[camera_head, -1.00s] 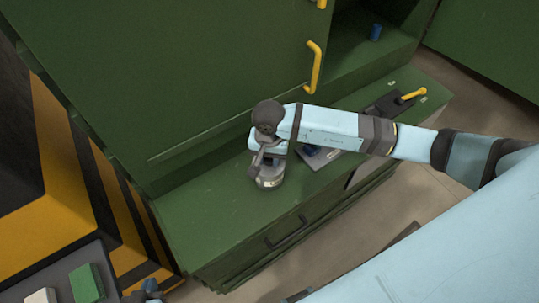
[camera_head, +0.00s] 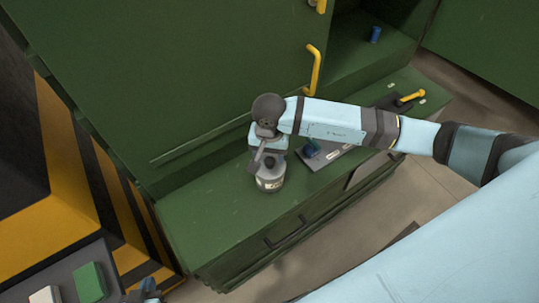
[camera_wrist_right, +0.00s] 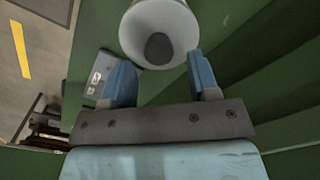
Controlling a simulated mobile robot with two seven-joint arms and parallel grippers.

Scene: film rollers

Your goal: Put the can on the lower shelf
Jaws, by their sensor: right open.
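A grey-white can (camera_head: 270,182) with a dark knob on top stands upright on the green ledge of the cabinet. My right gripper (camera_head: 266,157) is right above it, at the end of the arm from the right. In the right wrist view the can (camera_wrist_right: 150,15) lies just past the open fingertips of my right gripper (camera_wrist_right: 160,67), which hold nothing. Whether the fingers touch it is unclear. A small part of my left gripper (camera_head: 148,287) shows at the bottom edge; its jaws are not readable. An open compartment with a shelf (camera_head: 350,68) is at the upper right.
A blue cylinder (camera_head: 375,35) stands in the open compartment. A grey plate with a blue item (camera_head: 312,149) lies right of the can. A yellow-handled tool (camera_head: 411,96) is farther right. Yellow handles (camera_head: 313,70) stick out. A tray with a green block (camera_head: 89,283) is at lower left.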

